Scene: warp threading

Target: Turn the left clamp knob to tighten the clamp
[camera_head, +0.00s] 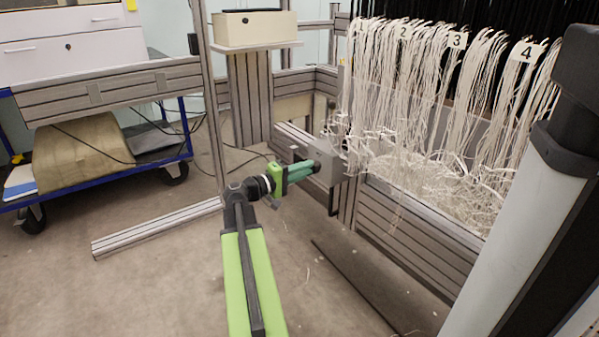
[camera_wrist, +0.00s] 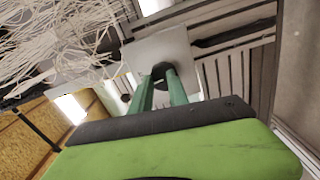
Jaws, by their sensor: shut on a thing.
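The left clamp shows as a grey metal block (camera_head: 327,164) on the near end of the frame in the head view. Its flat grey face (camera_wrist: 160,47) fills the upper middle of the wrist view. A round black knob (camera_wrist: 161,69) sits on that face. My green gripper (camera_head: 313,168) reaches up to the block. In the wrist view my two green fingers (camera_wrist: 164,82) are shut on the knob, one on each side. The fingertips and part of the knob are hidden where they meet. The knob's turn angle cannot be told.
Bundles of white threads (camera_head: 430,80) hang right of the clamp, with loose ends close to it. A grooved metal beam (camera_head: 405,215) runs below them. An upright metal post (camera_head: 210,90) stands left. A blue trolley (camera_head: 185,135) is further left. Open floor (camera_head: 160,290) lies at lower left.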

